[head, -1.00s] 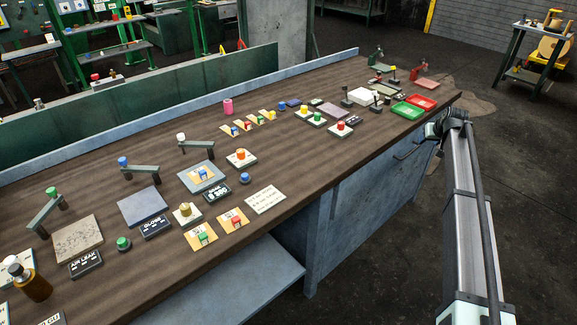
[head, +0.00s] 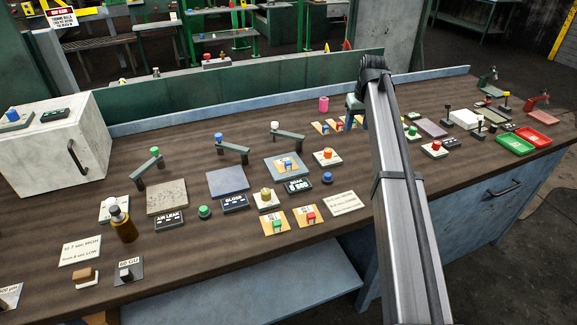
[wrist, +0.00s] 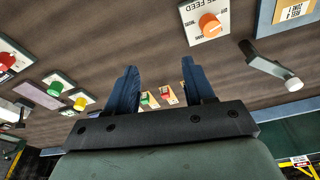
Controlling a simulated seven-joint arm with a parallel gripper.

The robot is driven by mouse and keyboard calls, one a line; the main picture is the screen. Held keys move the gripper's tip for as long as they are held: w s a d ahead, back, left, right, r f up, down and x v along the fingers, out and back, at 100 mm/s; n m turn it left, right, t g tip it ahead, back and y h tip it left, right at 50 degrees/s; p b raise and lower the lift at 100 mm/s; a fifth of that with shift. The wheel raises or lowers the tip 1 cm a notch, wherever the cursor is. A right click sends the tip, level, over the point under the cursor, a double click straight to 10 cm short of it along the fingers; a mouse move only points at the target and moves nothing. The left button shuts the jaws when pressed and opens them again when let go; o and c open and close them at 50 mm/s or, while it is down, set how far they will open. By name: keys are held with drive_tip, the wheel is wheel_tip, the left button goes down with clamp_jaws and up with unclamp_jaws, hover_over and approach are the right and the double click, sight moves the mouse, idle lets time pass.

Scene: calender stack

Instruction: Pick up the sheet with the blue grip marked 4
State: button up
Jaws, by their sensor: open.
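A sheet with a blue grip (head: 320,127) stands at the left end of a back row of small orange-edged sheets; its number is too small to read. A red-grip sheet (head: 338,124) is to its right. My gripper (wrist: 160,64) is open and empty. In the wrist view, a green-grip sheet (wrist: 146,99) and a red-grip sheet (wrist: 168,97) show between its fingers, apart from them. The row's blue grip is not clear there. In the head view my arm hides part of the row.
A pink cylinder (head: 324,104) stands behind the row. An orange-knob panel (head: 327,157) and a white-knobbed lever (head: 289,134) are close by. Two orange sheets with green (head: 277,222) and red (head: 308,217) grips lie in front. A white box (head: 50,150) stands at left.

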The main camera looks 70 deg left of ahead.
drive_tip(key=s+a+r+n+h, duration=0.1)
drive_tip(key=s+a+r, duration=0.1)
drive_tip(key=s, duration=0.9)
drive_tip(key=s+a+r+n+h, duration=0.1)
drive_tip(key=s, duration=1)
drive_tip(key=shift+g, duration=0.3)
wheel_tip(320, 180, down, 8)
drive_tip(key=shift+s+a+f, duration=0.1)
drive_tip(key=shift+s+f, duration=0.05)
drive_tip(key=shift+f, duration=0.05)
drive_tip(key=shift+s+f, duration=0.15)
drive_tip(key=shift+f, duration=1.15)
drive_tip(key=shift+s+f, duration=0.15)
drive_tip(key=shift+f, duration=1.1)
clamp_jaws()
